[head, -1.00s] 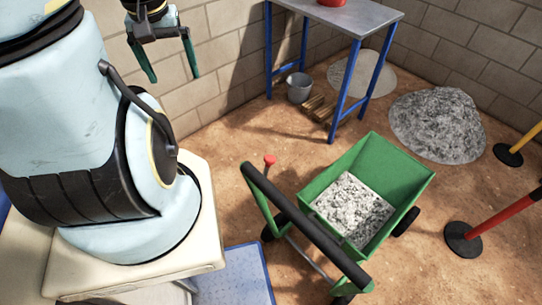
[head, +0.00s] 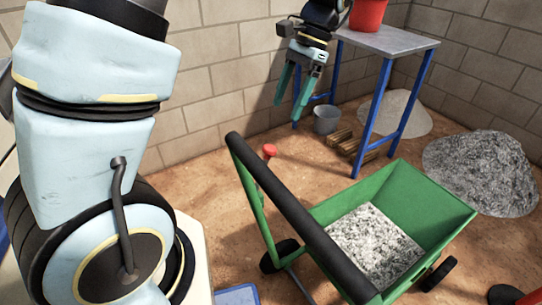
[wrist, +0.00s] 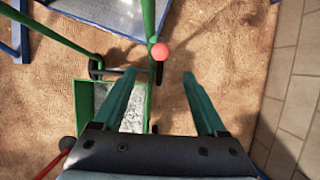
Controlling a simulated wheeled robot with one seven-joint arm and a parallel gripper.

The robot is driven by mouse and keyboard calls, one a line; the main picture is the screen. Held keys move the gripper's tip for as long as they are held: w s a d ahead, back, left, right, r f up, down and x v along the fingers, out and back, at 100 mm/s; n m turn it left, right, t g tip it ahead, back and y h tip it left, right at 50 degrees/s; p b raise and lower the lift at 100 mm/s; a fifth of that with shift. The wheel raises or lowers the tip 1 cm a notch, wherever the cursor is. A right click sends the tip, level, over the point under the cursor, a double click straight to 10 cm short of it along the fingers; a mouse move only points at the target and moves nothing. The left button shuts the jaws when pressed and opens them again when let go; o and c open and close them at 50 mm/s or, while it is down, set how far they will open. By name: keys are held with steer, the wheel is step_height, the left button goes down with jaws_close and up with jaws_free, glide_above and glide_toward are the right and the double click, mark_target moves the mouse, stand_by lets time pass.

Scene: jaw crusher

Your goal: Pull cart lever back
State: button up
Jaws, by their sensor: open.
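The green cart (head: 410,190) holds grey gravel and has a black handle bar (head: 290,210) on green side arms. The cart lever, with a red knob (head: 269,150), stands beside the handle's left side arm. My gripper (head: 286,108) is open and empty, above and behind the knob in the head view, apart from it. In the wrist view my gripper (wrist: 160,75) points down, and the red knob (wrist: 160,52) shows just beyond and between the fingertips. The cart's green tray (wrist: 84,100) is partly hidden behind the left finger there.
A blue-legged table (head: 400,42) with a red bucket (head: 368,14) stands behind the cart. A grey bucket (head: 326,119) and wood pieces (head: 350,142) lie near it. A gravel heap (head: 480,170) is at right. Brick walls close the back.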

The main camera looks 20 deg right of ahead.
mark_target(271, 147)
steer(key=x, duration=1)
steer(key=shift+a+f, duration=0.1)
steer(key=shift+f, duration=0.2)
jaws_close()
stand_by(1.0)
